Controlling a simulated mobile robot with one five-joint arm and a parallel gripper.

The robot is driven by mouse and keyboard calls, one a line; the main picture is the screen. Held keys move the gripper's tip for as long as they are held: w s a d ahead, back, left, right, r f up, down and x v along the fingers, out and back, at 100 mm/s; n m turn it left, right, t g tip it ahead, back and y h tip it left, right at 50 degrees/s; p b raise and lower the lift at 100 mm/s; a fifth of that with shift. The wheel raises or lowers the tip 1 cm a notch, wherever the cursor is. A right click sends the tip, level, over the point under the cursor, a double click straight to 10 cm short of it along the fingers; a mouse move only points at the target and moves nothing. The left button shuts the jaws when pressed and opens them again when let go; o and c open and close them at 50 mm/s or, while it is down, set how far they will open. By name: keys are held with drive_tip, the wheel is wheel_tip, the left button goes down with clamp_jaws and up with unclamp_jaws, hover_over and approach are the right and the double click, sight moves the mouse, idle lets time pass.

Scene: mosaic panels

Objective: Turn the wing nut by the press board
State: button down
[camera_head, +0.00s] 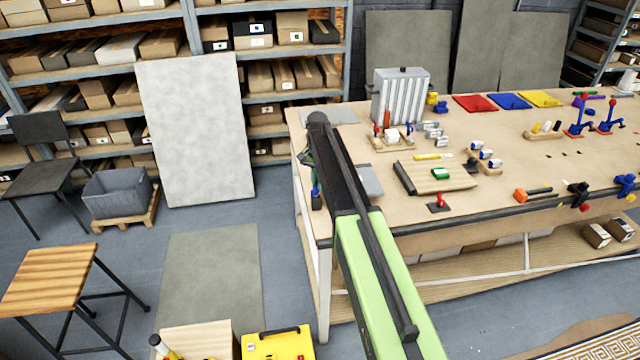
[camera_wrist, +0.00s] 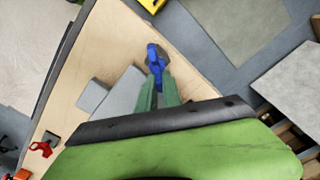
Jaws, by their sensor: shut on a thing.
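My gripper (camera_wrist: 157,78) is shut on a small blue part (camera_wrist: 154,54), which sticks out past the fingertips near the table corner. In the head view my gripper (camera_head: 313,172) is at the table's left edge, mostly behind my arm, and a bit of blue shows below it. I cannot tell what the blue part is. A red winged piece (camera_head: 440,201), which looks like the wing nut, stands on a dark plate in front of a wooden board (camera_head: 415,178) with a green block. The red piece also shows at lower left in the wrist view (camera_wrist: 40,147), apart from my gripper.
The workbench (camera_head: 330,222) carries a grey ribbed box (camera_head: 400,95), small parts in holders and coloured trays. A grey plate (camera_head: 369,181) lies near the left edge. An orange-headed hammer (camera_head: 532,194) lies at the front.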

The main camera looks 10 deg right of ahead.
drive_tip(key=n, duration=0.3)
drive_tip(key=shift+w+a+n, duration=0.1)
drive_tip(key=shift+a+n, duration=0.35)
drive_tip(key=shift+n, duration=0.7)
drive_tip(key=shift+a+n, duration=0.15)
drive_tip(key=shift+n, duration=0.7)
drive_tip(key=c, duration=1.5)
unclamp_jaws()
wheel_tip(320, 180, up, 17)
drive_tip(key=p, duration=1.7)
drive_tip(key=shift+r, duration=0.15)
